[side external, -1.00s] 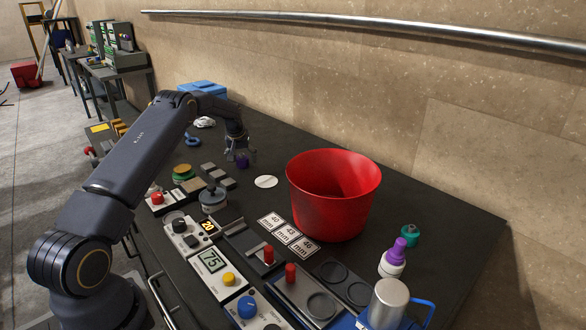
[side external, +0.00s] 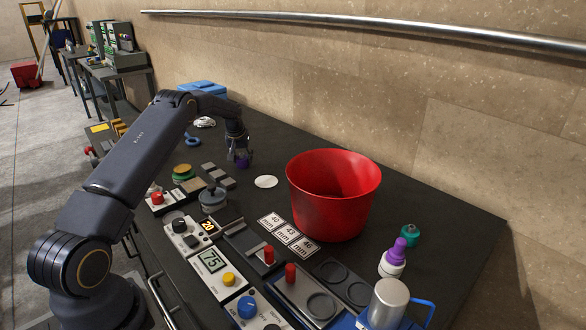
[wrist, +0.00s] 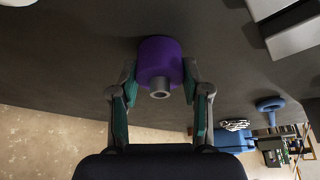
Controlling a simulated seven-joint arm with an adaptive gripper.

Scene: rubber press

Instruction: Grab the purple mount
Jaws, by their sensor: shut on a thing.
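The purple mount (wrist: 158,56) is a short purple cylinder with a grey metal hub on its near end. In the wrist view it sits between the fingertips of my gripper (wrist: 160,82), with a green-padded finger against each side. My gripper (side external: 241,157) is shut on it. In the side external view the purple mount (side external: 243,163) shows small below the fingers, at or just above the dark table; I cannot tell if it touches the surface.
A large red bucket (side external: 333,200) stands to the right of my gripper. A white disc (side external: 266,182) lies between them. Several grey blocks (side external: 218,176) lie to the front left. A blue ring (side external: 193,141) and a blue box (side external: 202,88) are behind.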

